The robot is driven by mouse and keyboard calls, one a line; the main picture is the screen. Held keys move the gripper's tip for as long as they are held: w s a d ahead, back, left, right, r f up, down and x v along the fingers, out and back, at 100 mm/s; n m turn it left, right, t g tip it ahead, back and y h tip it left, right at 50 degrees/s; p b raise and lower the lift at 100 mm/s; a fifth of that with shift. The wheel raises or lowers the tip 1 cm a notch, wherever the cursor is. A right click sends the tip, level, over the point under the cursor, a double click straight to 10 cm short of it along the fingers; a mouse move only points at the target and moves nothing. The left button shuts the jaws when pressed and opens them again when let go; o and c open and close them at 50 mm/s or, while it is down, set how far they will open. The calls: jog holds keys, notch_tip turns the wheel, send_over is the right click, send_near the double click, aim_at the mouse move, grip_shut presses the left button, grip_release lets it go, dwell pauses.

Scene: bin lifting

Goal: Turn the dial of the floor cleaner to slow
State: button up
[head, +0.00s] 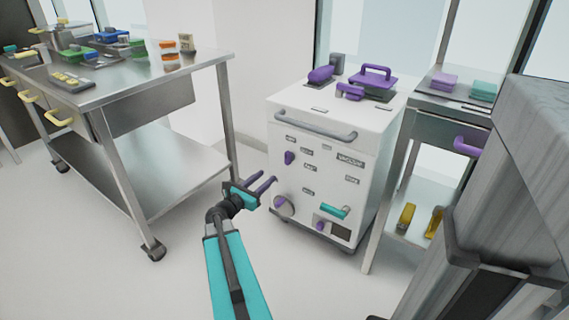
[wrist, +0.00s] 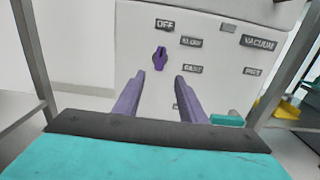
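The floor cleaner (head: 325,168) is a white cabinet in the middle of the head view. Its purple dial (head: 289,157) sits on the upper left of the front; it also shows in the wrist view (wrist: 160,58). The dial's narrow end points up towards the OFF label (wrist: 165,23). The SLOW label (wrist: 191,42) is up and right of the dial, and the FAST label (wrist: 193,69) is lower right. My gripper (head: 268,185) is open and empty, below and left of the dial. In the wrist view its fingers (wrist: 160,92) are spread below the dial, apart from it.
A second purple knob (head: 283,204) and a teal handle (head: 335,211) are lower on the front. A grey bar handle (head: 315,127) runs above the dial. A steel table (head: 150,80) stands left, a cart (head: 437,101) right. The floor in front is clear.

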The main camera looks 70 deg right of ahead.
aim_at(286, 160)
jog(key=shift+d, duration=0.15)
jog(key=b+x, duration=0.3)
jog(key=x, duration=0.9)
jog(key=shift+d+f, duration=0.1)
jog(key=shift+s+d, duration=0.25)
jog(key=shift+d, duration=0.4)
grip_shut()
